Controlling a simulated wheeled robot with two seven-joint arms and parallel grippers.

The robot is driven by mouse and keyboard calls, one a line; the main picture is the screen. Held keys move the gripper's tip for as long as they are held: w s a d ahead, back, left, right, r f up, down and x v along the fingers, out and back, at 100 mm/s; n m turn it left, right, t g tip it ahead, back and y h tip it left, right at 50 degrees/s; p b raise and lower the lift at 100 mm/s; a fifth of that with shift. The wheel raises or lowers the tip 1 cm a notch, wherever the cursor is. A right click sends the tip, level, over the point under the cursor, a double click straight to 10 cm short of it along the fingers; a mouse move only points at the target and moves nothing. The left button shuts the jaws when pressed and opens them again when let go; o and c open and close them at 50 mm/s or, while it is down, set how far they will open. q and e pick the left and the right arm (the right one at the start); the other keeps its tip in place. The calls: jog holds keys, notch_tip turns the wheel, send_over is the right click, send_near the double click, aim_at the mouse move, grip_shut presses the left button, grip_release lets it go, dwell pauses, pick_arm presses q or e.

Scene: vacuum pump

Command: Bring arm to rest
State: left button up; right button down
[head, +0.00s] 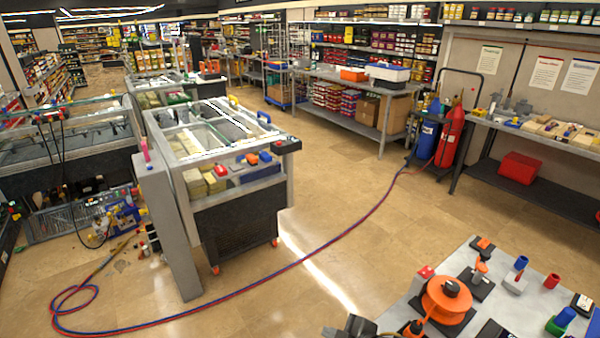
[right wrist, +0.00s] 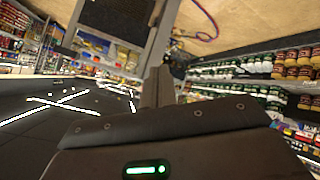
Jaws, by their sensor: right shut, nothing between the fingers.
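My right gripper (head: 350,328) shows at the bottom edge of the head view, beside the left edge of the light grey worktable (head: 402,304). Only a small dark and grey part of it shows there. In the right wrist view its dark body fills the lower middle, and its fingers (right wrist: 157,85) stand together, shut and empty. My left gripper is not in view. An orange round device with a black knob (head: 447,300) sits on the worktable, to the right of my right gripper and apart from it.
The worktable also holds a blue and green part (head: 560,320) and a red cylinder (head: 551,281). A grey wheeled display cart (head: 235,215) stands left of centre. A red and blue hose (head: 300,262) crosses the floor to red and blue cylinders (head: 448,137). The middle floor is otherwise open.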

jog(key=s+d+f+m+g+h, duration=0.2)
jog(key=s+d+f+m+h, duration=0.15)
jog(key=s+d+m, duration=0.5)
jog(key=s+d+f+m+g+h, duration=0.3)
jog(key=s+d+f+m, duration=0.15)
jog(key=s+d, duration=0.65)
notch_tip(320, 180, down, 31)
jog(key=s+a+g+b, duration=0.1)
jog(key=s+a+b, duration=0.15)
jog(key=b, duration=0.35)
jog(key=s+d+f+b, duration=0.1)
jog(key=s+f+b, duration=0.1)
jog(key=s+f, duration=0.6)
jog(key=s+d+f+g+b, duration=0.1)
jog(key=s+d+f+b, duration=0.1)
jog(key=s+f, duration=0.7)
notch_tip(320, 180, down, 4)
jog(key=shift+f+b, duration=0.1)
jog(key=shift+b, duration=0.6)
jog(key=shift+s+d+h, duration=0.1)
jog(key=shift+d+h, duration=0.05)
jog(key=shift+h, duration=0.1)
